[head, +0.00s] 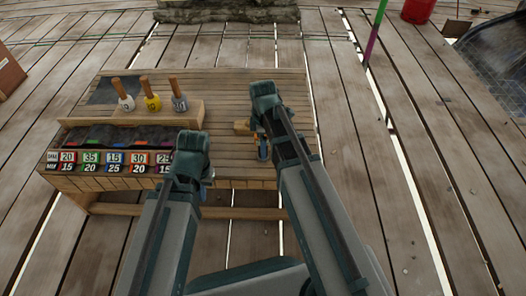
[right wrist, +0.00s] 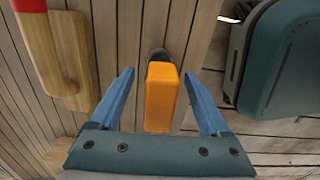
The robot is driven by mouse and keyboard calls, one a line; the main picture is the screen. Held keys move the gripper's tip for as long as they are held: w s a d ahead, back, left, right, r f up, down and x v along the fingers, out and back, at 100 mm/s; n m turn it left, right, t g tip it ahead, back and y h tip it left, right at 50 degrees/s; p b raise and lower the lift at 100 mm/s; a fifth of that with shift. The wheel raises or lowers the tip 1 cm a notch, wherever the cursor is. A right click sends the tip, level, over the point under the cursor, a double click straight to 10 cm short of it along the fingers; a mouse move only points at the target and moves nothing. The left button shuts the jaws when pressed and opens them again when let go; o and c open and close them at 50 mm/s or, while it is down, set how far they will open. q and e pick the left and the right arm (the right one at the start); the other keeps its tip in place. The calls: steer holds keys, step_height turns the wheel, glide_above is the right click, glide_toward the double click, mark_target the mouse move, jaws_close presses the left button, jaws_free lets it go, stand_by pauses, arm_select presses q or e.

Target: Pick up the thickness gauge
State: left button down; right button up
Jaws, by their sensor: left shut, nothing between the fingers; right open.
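An orange block-shaped tool with a dark rounded end, which looks like the thickness gauge (right wrist: 161,95), lies on the slatted bench top in the right wrist view. My right gripper (right wrist: 159,74) is open, with one blue finger on each side of the orange body. Clear gaps show between the fingers and the tool. In the head view the right gripper (head: 263,151) is over the right part of the bench, and its arm hides most of the tool. My left gripper (head: 207,176) is shut and empty near the bench's front edge, its fingers mostly hidden by its wrist.
The slatted bench (head: 231,90) carries a rack with several wooden-handled stamps (head: 152,101) and numbered labels (head: 110,161) along its front left. A wooden piece with a red end (right wrist: 67,60) lies left of the orange tool. The bench's back right is clear.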

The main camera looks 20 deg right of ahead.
step_height(320, 180, down, 2)
steer(key=shift+f+b, duration=0.1)
steer(key=shift+b, duration=0.5)
jaws_close()
